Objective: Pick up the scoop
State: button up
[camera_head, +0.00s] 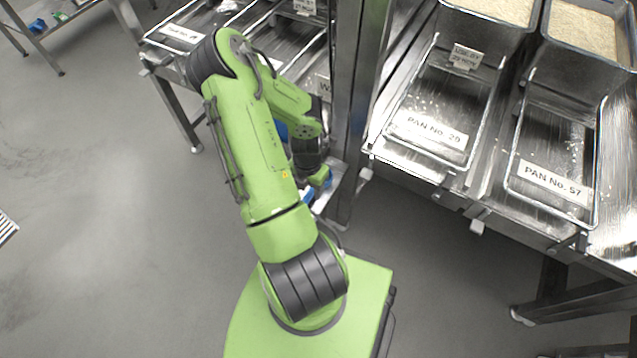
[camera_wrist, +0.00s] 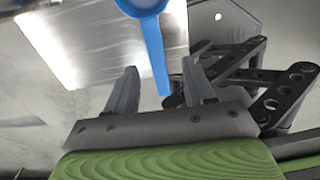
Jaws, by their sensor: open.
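The blue scoop (camera_wrist: 153,45) shows in the wrist view, its long handle pointing down into the gap between my fingers. Its bowl is cut off by the top edge. My gripper (camera_wrist: 160,70) is open, with one finger on each side of the handle and visible space on both sides. In the head view my gripper is low beside the metal post, mostly hidden by my own arm. Small blue patches (camera_head: 308,195) show near it, probably part of the scoop. A shiny metal surface (camera_wrist: 90,45) lies behind the scoop in the wrist view.
A metal post (camera_head: 352,110) stands right of my arm. Pan No. 29 (camera_head: 428,137) and Pan No. 57 (camera_head: 556,188) sit on the right bench, with rice containers (camera_head: 583,32) behind. More trays (camera_head: 180,35) are at upper left. The left floor is open.

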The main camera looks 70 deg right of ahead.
aim_at(307, 197)
jog(key=f, duration=0.2)
jog(key=f+b, duration=0.1)
jog(key=f, duration=0.1)
jog(key=f+b, duration=0.1)
jog(key=f, duration=0.1)
jog(key=shift+w+a, duration=0.1)
jog(key=shift+w, duration=0.15)
grip_shut()
notch_tip(307, 197, up, 16)
jog(key=p, duration=0.8)
